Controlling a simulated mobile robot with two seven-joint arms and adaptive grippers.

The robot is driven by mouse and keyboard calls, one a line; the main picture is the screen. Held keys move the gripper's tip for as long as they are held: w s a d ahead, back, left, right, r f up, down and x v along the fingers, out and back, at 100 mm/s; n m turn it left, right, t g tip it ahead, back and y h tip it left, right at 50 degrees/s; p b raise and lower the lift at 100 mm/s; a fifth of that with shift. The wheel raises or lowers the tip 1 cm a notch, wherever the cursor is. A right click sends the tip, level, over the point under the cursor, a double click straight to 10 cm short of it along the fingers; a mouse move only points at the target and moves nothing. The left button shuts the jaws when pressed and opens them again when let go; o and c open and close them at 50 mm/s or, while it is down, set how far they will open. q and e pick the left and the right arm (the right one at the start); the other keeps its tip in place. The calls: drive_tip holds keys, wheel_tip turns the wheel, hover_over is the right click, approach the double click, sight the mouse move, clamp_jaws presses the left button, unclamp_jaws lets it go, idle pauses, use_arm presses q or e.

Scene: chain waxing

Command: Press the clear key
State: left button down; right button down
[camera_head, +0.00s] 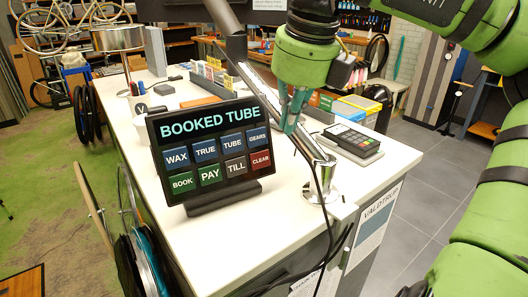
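The clear key (261,161) is a dark red square at the right end of the lower key row on a black tilted screen (210,199). The screen's header reads BOOKED TUBE. The other keys are blue WAX, TRUE, TUBE and GEARS above, green BOOK and PAY and grey TILL below. My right gripper (291,128) points down, right of and above the clear key in the picture and apart from it. Its teal fingers look drawn together, with nothing between them. My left gripper is not in view.
A slanted metal pole (256,68) on a round foot (320,192) stands right beside the screen. A card terminal (352,141) lies to the right on the white counter (385,165). Boxes (358,107) stand behind.

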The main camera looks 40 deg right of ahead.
sight(260, 160)
drive_tip(key=w+f+p, duration=0.2)
drive_tip(key=w+f, duration=0.1)
drive_tip(key=f, duration=0.2)
drive_tip(key=w+d+f+p, duration=0.1)
drive_tip(key=w+f+p, duration=0.1)
drive_tip(key=f, duration=0.3)
drive_tip(key=shift+w+d+f, duration=0.3)
drive_tip(key=shift+w+f, duration=0.1)
drive_tip(key=shift+w, duration=0.35)
